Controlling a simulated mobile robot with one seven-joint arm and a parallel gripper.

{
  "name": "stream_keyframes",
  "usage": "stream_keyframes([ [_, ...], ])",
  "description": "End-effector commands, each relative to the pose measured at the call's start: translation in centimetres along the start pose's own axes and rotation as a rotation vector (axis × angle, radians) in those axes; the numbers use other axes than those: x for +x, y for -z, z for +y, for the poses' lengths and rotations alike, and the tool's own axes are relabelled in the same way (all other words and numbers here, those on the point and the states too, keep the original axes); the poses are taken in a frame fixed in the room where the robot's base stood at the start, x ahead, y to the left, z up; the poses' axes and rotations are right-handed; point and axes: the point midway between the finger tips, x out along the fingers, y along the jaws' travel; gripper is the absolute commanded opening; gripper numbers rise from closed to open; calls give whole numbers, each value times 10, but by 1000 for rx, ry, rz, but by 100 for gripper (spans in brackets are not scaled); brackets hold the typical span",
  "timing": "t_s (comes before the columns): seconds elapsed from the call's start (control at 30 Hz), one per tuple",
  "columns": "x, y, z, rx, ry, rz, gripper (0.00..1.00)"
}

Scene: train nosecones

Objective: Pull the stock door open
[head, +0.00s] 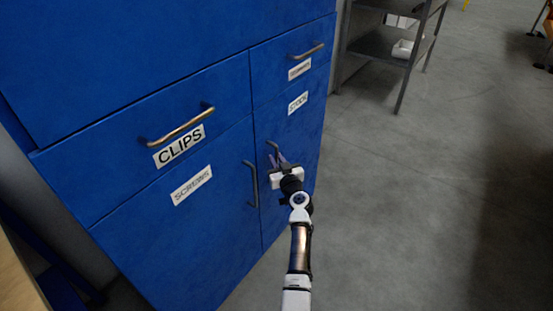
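The stock door (290,125) is the lower right blue door of the cabinet, with a white label reading STOCK near its top. It looks flush with the cabinet front. Its dark upright handle (272,147) is near the door's left edge, and its lower part is hidden by my gripper. My gripper (277,160) is at the handle, with its fingers pointing toward the door. I cannot tell whether the fingers are around the handle or just beside it, or whether they are open or shut.
Left of it is the SCREWS door (215,225) with its own upright handle (251,183). Above are the CLIPS drawer (225,95) and another drawer (275,60) with bar handles. A grey shelf rack (378,42) stands behind right. The floor (410,200) to the right is clear.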

Motion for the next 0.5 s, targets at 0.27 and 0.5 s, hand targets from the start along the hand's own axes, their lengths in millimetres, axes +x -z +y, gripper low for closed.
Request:
stream_keyframes([
  [0.27, 6, 0, 0, -1, -1, -1, 17],
  [0.5, 5, 0, 0, -1, -1, 0, 0],
])
